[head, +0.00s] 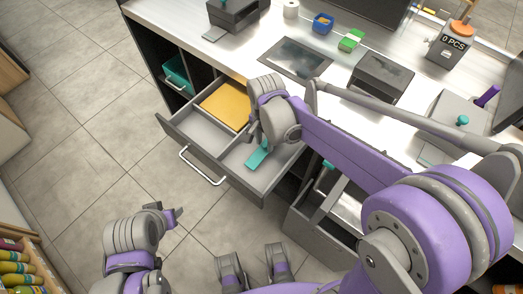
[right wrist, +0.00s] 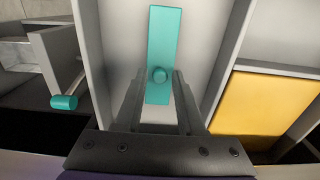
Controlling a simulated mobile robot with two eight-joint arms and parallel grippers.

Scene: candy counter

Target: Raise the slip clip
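The slip clip, a flat teal strip with a round knob (right wrist: 160,50), lies in the right compartment of the pulled-out drawer (head: 208,160). In the head view part of the clip (head: 258,156) shows below my right gripper (head: 262,140). My right gripper reaches down into that compartment. In the right wrist view its two fingers (right wrist: 159,92) are apart, one on each side of the strip's near part, with light showing between; no grip is visible. My left gripper (head: 172,215) is over the floor at lower left, apart from the drawer; its fingers are unclear.
A yellow pad (head: 225,104) lies in the drawer's rear compartment, and a teal bin (head: 178,74) stands in the cabinet behind. Another drawer (head: 325,215) is open to the right. The countertop (head: 240,62) carries several devices and small boxes. The tiled floor is clear.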

